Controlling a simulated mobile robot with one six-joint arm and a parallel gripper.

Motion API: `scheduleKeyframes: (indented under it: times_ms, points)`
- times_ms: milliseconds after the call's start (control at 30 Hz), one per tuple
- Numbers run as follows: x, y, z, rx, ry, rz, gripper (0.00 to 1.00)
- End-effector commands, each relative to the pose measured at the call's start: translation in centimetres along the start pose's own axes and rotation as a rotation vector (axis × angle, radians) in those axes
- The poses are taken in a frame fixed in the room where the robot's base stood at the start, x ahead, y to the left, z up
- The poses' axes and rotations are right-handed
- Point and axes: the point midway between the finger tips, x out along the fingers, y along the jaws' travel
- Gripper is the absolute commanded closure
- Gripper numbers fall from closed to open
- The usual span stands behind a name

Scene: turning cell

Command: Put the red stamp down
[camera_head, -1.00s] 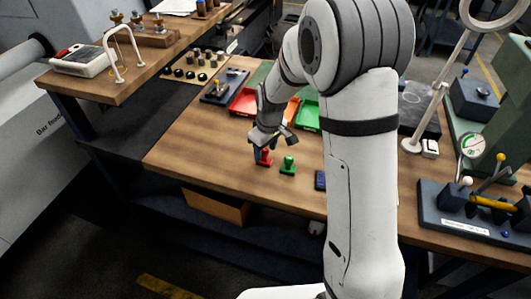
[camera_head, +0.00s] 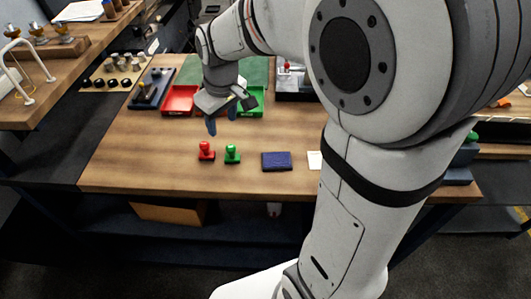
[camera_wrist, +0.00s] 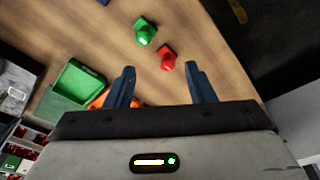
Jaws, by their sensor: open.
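The red stamp (camera_head: 206,151) stands upright on the wooden table near its front edge, just left of the green stamp (camera_head: 232,154). My gripper (camera_head: 222,126) is open and empty, above and behind the red stamp in the head view. In the wrist view, the red stamp (camera_wrist: 167,59) lies ahead of the gap between the two blue fingertips (camera_wrist: 159,69), clear of both. The green stamp (camera_wrist: 145,32) is beside it, a little farther from my gripper.
A dark blue pad (camera_head: 276,161) lies right of the stamps. A red tray (camera_head: 179,100) and a green tray (camera_head: 250,102) stand behind. My arm hides the table's right part. The table's front left (camera_head: 130,160) is bare.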

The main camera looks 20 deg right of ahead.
Motion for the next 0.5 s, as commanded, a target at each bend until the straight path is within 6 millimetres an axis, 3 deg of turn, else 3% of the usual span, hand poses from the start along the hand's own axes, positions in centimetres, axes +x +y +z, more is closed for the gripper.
scheduleKeyframes:
  times_ms: [100,300,500]
  points:
    - [-2.8,-0.3,5.1,0.142,0.033,0.029,0.51]
    - [-4.7,-1.6,12.4,0.358,0.074,0.064,0.51]
    - [-4.8,-2.6,16.3,0.481,0.1,0.083,0.51]
